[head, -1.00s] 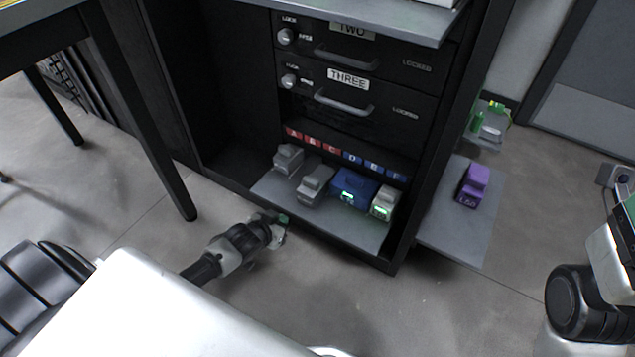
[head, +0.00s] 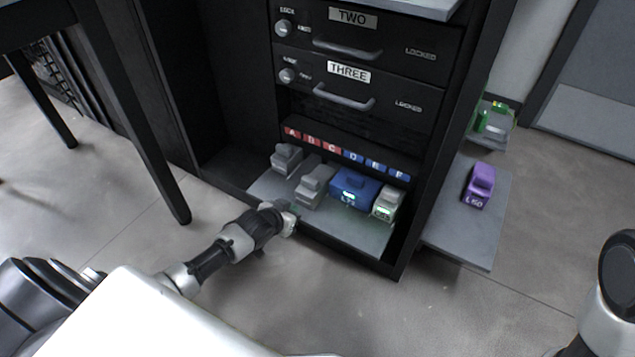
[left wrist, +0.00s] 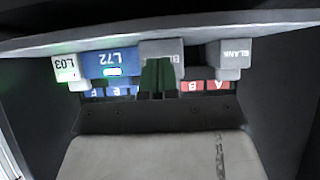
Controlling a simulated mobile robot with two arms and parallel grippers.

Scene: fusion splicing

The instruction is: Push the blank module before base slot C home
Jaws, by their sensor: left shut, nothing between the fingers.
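The blank module before slot C is a grey block (head: 315,186) on the grey shelf (head: 345,234) of the base bay, standing out in front of the lettered strip. In the left wrist view, which is upside down, this blank module (left wrist: 161,47) is in the middle, partly covered by my fingers. My left gripper (head: 290,211) is shut and empty at the shelf's front edge, in front of that module. Its dark green fingers (left wrist: 157,78) line up with the module in the left wrist view; I cannot tell whether they touch it. The C label (head: 332,143) shows in the head view. My right gripper is out of view.
Another grey blank module (head: 286,158) stands to the left, near A. The blue L72 module (head: 354,190) and the pale L03 module (head: 387,203) stand close on the right. A purple L50 module (head: 480,186) is on a side shelf (head: 460,240). Locked drawers are above.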

